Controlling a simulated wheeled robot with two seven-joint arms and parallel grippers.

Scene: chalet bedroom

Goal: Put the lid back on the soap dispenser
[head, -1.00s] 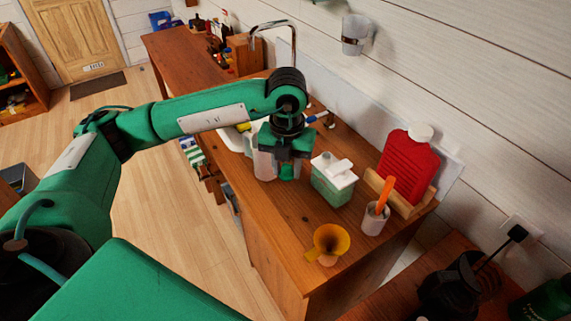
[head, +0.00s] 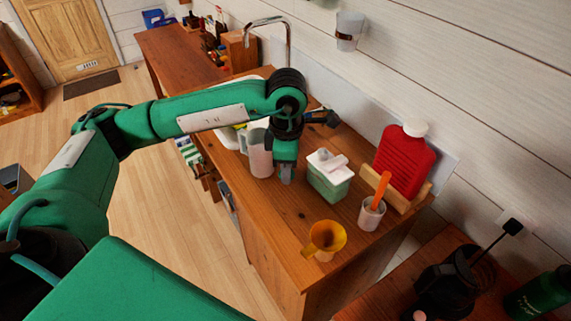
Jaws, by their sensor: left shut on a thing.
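My left gripper (head: 286,177) points down over the wooden counter, just right of a clear cylindrical container (head: 260,154). Its fingers are closed together on something small, which the fingers and wrist hide; I cannot make out what it is. To the right stands a translucent green box-shaped container (head: 328,186) with a white top (head: 327,160), and a white piece lies across that top. The gripper is apart from this container. I cannot tell for certain which container is the soap dispenser. My right gripper is not in view.
A yellow funnel (head: 326,238) stands near the counter's front edge. A white cup (head: 371,214) with an orange-handled tool and a red bottle (head: 405,163) on a wooden stand are at the right. A tall faucet (head: 289,45) rises behind. The counter (head: 287,212) before the green container is bare.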

